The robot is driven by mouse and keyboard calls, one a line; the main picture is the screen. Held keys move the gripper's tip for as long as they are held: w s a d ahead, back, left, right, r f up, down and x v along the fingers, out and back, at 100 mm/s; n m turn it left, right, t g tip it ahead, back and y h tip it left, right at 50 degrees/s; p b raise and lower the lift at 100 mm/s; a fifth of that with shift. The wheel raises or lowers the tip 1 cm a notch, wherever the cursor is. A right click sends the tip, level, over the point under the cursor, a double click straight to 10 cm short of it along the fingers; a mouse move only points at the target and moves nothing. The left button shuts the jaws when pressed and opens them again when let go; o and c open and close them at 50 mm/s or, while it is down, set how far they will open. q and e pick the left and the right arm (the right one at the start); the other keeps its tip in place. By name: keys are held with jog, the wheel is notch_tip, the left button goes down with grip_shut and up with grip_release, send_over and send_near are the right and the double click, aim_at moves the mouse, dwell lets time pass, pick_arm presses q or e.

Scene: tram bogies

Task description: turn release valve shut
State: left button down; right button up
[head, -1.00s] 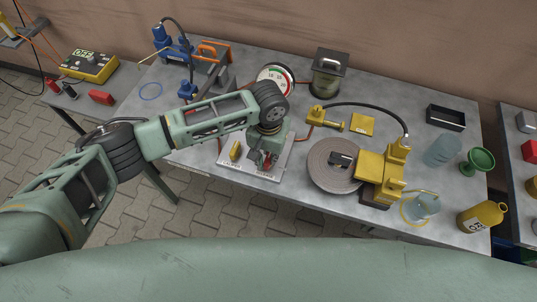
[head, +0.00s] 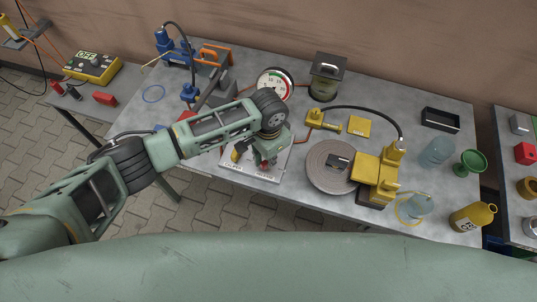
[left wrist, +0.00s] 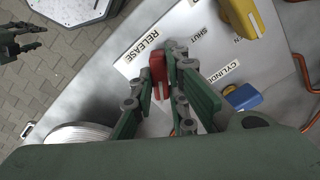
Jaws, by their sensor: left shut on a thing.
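The release valve's red handle (left wrist: 158,66) stands on a light plate (left wrist: 205,55) beside the printed word RELEASE; SHUT is printed on its other side. My left gripper (left wrist: 160,82) has its fingers around the red handle and is shut on it. In the head view my left gripper (head: 266,158) is over the plate's middle, and its wrist hides much of the valve. The handle's exact angle is hard to tell. My right gripper (left wrist: 22,40) shows at the upper left of the left wrist view, away from the plate, its fingers apart and empty.
A yellow handle (left wrist: 240,18) and a blue handle (left wrist: 243,97) stand close by on the same plate. A round gauge (head: 273,84) is behind my wrist. A grey disc (head: 328,177) and yellow press (head: 375,170) are to the right.

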pick_arm(q)
jog(key=m+p, duration=0.1)
jog(key=m, duration=0.4)
jog(key=shift+m, duration=0.3)
jog(key=m, duration=0.5)
jog(key=shift+m, duration=0.4)
jog(key=c, duration=1.7)
grip_release()
notch_tip(320, 180, up, 12)
